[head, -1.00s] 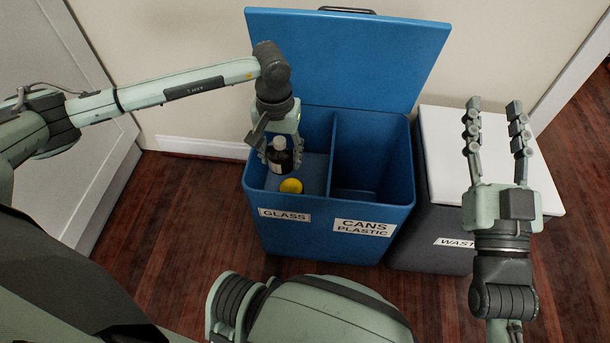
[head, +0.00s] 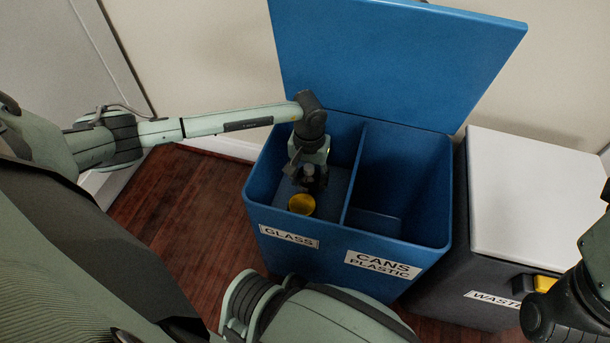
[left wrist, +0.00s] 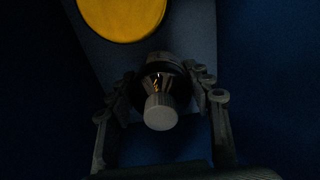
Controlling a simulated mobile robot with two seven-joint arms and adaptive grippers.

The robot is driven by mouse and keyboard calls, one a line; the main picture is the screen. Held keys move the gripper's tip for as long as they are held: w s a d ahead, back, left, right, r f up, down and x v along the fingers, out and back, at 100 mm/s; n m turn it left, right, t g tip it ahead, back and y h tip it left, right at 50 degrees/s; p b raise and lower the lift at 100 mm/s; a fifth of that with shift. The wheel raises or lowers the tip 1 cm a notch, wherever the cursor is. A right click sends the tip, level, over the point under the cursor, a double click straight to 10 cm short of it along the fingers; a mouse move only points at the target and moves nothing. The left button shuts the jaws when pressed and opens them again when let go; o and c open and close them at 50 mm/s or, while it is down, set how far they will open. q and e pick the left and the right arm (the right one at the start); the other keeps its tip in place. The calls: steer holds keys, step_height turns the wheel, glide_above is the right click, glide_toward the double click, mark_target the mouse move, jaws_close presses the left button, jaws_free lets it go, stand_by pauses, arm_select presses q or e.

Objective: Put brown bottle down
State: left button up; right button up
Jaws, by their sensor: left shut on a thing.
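The brown bottle (head: 309,174) is inside the left, GLASS compartment of the blue bin (head: 262,216), low between the fingers of my left gripper (head: 305,178). In the left wrist view the dark bottle (left wrist: 160,72) points its pale cap toward the camera, and my left gripper (left wrist: 162,100) is shut on it, one finger on each side. I cannot tell whether the bottle's base touches the compartment floor. Of my right arm, only a dark part shows at the right edge of the head view; its gripper's fingers are out of frame.
A yellow round thing (head: 302,204) lies in the GLASS compartment, close in front of the bottle; it also shows in the left wrist view (left wrist: 122,14). A divider (head: 354,175) separates the CANS PLASTIC compartment. The raised blue lid (head: 395,60) stands behind. A white-topped WASTE bin (head: 530,195) stands right.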

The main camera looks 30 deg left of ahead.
mark_target(305, 173)
arm_select(q)
steer(key=shift+f, duration=0.5)
steer(key=shift+w+a+f, duration=0.1)
steer(key=shift+w, duration=0.05)
steer(key=shift+w+a+f+b, duration=0.3)
steer(key=shift+w+a+b, duration=0.1)
steer(key=shift+w+a, duration=0.3)
steer(key=shift+w+a+f+b, duration=0.25)
steer(key=shift+w+a+b, duration=0.1)
steer(key=shift+w+a, duration=0.3)
steer(key=shift+f, duration=0.25)
steer(key=o, duration=1.2)
steer(key=shift+r, duration=0.1)
steer(key=shift+r+p, duration=1)
steer(key=shift+r, duration=2.9)
steer(key=shift+s, duration=0.1)
